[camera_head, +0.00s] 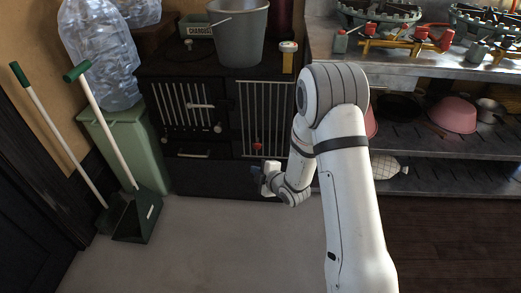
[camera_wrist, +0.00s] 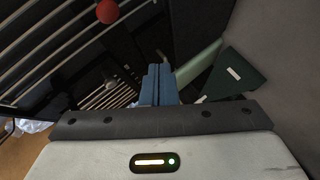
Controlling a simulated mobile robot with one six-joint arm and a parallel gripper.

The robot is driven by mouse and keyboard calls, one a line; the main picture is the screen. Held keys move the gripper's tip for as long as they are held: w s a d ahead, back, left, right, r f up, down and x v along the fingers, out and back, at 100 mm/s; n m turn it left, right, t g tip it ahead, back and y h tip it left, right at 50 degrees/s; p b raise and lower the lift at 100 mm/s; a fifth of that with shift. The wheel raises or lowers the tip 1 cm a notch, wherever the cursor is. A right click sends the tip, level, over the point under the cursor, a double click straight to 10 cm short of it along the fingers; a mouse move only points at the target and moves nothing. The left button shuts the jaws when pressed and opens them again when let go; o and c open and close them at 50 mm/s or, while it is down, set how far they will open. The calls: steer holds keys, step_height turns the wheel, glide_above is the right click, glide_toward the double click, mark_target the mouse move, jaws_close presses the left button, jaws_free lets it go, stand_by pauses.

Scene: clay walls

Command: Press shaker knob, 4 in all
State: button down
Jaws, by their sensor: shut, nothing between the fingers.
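A dark stove with barred doors (camera_head: 205,155) stands against the back wall. A red knob (camera_head: 257,146) sits low on the front of its right barred door; it is the likely shaker knob, though no label shows. In the wrist view a red ball-shaped knob (camera_wrist: 108,11) is at the top, left of the fingers. My gripper (camera_head: 257,177) is in front of the stove's lower right part, below the red knob and apart from it. In the wrist view its blue fingers (camera_wrist: 157,84) are together and hold nothing.
A green bin (camera_head: 125,150) and a dark green dustpan (camera_head: 137,218) are at left. Metal shelves (camera_head: 440,155) with pans are at right. The floor (camera_head: 225,240) in front is clear.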

mark_target(258, 141)
steer(key=shift+s+n, duration=0.15)
steer(key=shift+n, duration=0.45)
steer(key=w+p, duration=0.1)
steer(key=w, duration=0.7)
steer(key=shift+w+d, duration=0.15)
steer(key=shift+w, duration=0.25)
stand_by(1.7)
steer(key=shift+w, duration=0.45)
